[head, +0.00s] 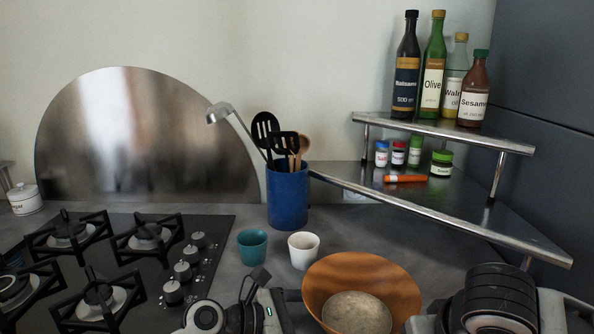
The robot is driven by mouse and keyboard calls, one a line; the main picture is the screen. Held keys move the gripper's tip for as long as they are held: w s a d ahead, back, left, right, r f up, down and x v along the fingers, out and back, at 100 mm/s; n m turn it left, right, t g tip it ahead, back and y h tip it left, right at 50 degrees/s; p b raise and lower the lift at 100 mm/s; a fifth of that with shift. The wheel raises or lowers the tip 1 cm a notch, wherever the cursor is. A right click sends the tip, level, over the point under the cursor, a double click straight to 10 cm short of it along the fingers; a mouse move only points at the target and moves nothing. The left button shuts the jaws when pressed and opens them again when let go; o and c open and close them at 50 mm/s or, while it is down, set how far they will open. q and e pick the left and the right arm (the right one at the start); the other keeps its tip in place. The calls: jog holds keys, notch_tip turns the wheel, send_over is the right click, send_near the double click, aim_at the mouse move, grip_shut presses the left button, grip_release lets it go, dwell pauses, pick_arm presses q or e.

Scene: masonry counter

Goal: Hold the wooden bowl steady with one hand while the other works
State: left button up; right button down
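The wooden bowl (400,285) stands on the counter at the bottom centre-right, its near side cut off by the picture edge. A pale, speckled round area shows inside it; I cannot tell if this is contents or the bowl's bottom. My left gripper (286,296) is at the bottom, beside the bowl's left rim. Its dark end is at or very near the rim; contact and finger opening are unclear. My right gripper (424,322) is low beside the bowl's right side, mostly hidden by my arm and the picture edge. Its fingers are not clear.
A teal cup (252,246) and a white cup (303,250) stand just behind the bowl. A blue utensil crock (287,198) is farther back. A gas hob (215,225) lies left. A metal corner shelf (460,215) with bottles and jars stands right.

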pick_arm(q)
grip_shut()
jog(key=c, duration=0.5)
grip_release()
jog(key=shift+c, duration=0.2)
